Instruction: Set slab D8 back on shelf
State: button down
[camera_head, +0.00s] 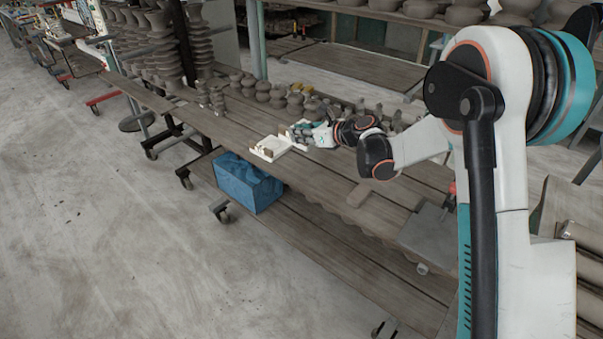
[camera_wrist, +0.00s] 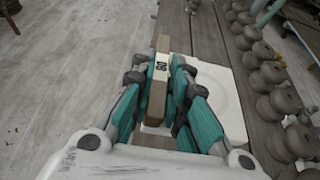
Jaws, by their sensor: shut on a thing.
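My gripper (camera_head: 303,132) is low over the wooden shelf (camera_head: 345,178) in the head view. In the wrist view its teal fingers (camera_wrist: 160,82) are shut on slab D8 (camera_wrist: 162,52), a narrow tan bar. The slab has a pale label with dark characters, seen sideways. It stands on edge between the fingers, its far end sticking out beyond them. A white tray-like piece (camera_wrist: 222,95) lies under and to the right of the fingers; it also shows in the head view (camera_head: 268,150). Whether the slab touches it or the shelf is hidden.
A row of clay pots (camera_wrist: 272,76) stands close on the right in the wrist view, and along the shelf's back in the head view (camera_head: 262,91). A blue box (camera_head: 246,184) sits on the lower level.

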notch_tip(320, 180, down, 16)
jog(key=b, duration=0.4)
jog(key=shift+f+b, duration=0.2)
jog(key=shift+b, duration=0.15)
jog(key=shift+r, duration=0.1)
jog(key=c, duration=1.9)
grip_release()
jog(key=shift+f, duration=0.2)
jog(key=o, duration=0.3)
jog(key=shift+o, duration=0.2)
jog(key=shift+r, duration=0.15)
